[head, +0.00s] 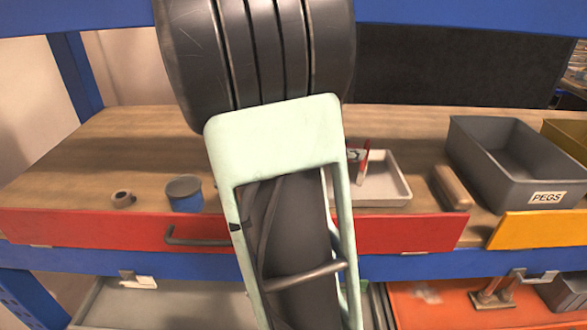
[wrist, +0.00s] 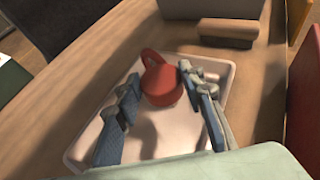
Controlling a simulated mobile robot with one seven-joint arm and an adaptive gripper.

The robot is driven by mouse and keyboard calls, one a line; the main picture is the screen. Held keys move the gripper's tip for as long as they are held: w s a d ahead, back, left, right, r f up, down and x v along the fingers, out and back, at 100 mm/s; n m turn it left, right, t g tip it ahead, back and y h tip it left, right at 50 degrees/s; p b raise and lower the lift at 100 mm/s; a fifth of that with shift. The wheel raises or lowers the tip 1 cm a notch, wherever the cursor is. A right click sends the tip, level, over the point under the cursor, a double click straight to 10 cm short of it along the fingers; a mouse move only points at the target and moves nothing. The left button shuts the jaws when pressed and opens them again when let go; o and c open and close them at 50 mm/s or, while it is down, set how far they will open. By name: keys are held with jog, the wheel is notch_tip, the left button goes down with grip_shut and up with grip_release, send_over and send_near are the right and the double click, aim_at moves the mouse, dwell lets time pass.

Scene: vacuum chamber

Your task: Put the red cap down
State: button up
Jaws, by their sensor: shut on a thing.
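The red cap (wrist: 163,84), round with a loop on top, is between my fingertips in the wrist view. My gripper (wrist: 158,88) is shut on it, one finger on each side. The cap is over the pale shallow tray (wrist: 76,150); I cannot tell whether it touches the tray floor. In the head view, my arm hides most of the gripper, and the tray (head: 385,200) shows to the right of the arm. A bit of red (head: 363,166) shows above the tray there, too small to name surely.
A brown block (head: 452,188) lies right of the tray, beside a grey bin marked PEGS (head: 480,158).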

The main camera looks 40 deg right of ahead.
jog(key=w+f+b, duration=0.1)
jog(key=w+f, duration=0.1)
jog(key=w+a+f+b, duration=0.1)
jog(key=w+f, duration=0.1)
jog(key=w+a+f+b, duration=0.1)
jog(key=w+f+b, duration=0.1)
jog(key=w, duration=0.1)
jog(key=shift+a+f, duration=0.2)
jog(key=shift+f, duration=0.1)
jog(key=shift+w+a+f+b, duration=0.1)
jog(key=shift+w+f+b, duration=0.2)
jog(key=shift+f+b, duration=0.15)
notch_tip(320, 180, down, 3)
jog(key=shift+w+b, duration=0.1)
jog(key=shift+b, duration=1.15)
jog(key=shift+f, duration=0.1)
jog(key=o, duration=0.8)
jog(key=shift+o, duration=0.2)
